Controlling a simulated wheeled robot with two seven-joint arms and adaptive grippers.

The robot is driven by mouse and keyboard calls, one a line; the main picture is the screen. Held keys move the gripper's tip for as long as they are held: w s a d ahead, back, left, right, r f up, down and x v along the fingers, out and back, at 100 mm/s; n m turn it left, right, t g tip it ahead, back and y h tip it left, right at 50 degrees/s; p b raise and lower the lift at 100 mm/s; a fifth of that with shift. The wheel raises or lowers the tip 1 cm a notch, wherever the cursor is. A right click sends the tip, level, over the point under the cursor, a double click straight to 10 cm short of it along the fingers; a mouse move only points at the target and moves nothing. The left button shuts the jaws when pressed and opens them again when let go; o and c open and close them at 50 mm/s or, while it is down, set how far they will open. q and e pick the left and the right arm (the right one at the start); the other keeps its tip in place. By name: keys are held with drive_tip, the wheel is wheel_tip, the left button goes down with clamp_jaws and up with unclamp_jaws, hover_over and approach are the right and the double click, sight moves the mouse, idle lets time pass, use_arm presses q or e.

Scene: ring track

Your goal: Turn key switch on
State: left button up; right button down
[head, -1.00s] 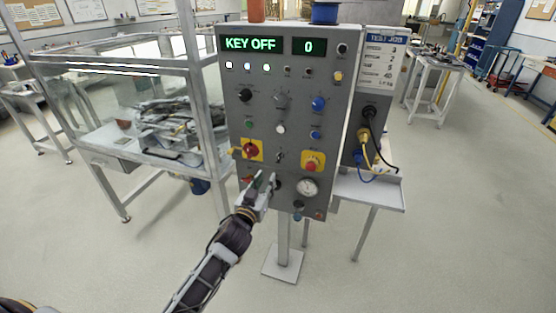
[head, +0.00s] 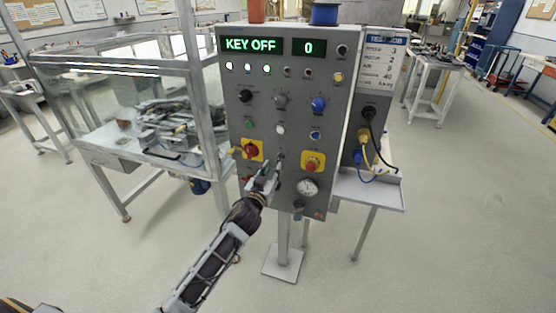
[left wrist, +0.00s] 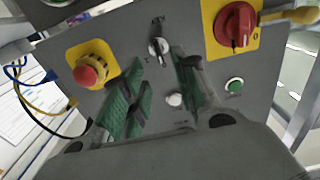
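The grey control panel (head: 290,100) stands upright in front of me, and its green display (head: 251,44) reads "KEY OFF". The key switch (head: 280,156) is a small metal switch between the red rotary switch and the red emergency button. In the left wrist view, where the panel appears upside down, the key switch (left wrist: 158,47) lies near the top middle, between the lines of the two fingers. My left gripper (head: 272,168) is at the panel just below the key switch. In the left wrist view its green-padded fingers (left wrist: 160,90) are apart, with nothing between them. My right gripper is not in view.
The red rotary switch (head: 250,149) and red emergency button (head: 313,162) flank the key switch on yellow plates. A white button (head: 280,130) sits above it, a gauge (head: 308,187) below right. A glass-walled frame (head: 190,100) stands left, and a small shelf (head: 372,188) right.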

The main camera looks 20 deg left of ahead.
sight(280, 158)
use_arm(q)
drive_tip(key=w, duration=0.7)
drive_tip(key=shift+w, duration=0.2)
drive_tip(key=shift+d, duration=0.1)
idle(0.3)
clamp_jaws()
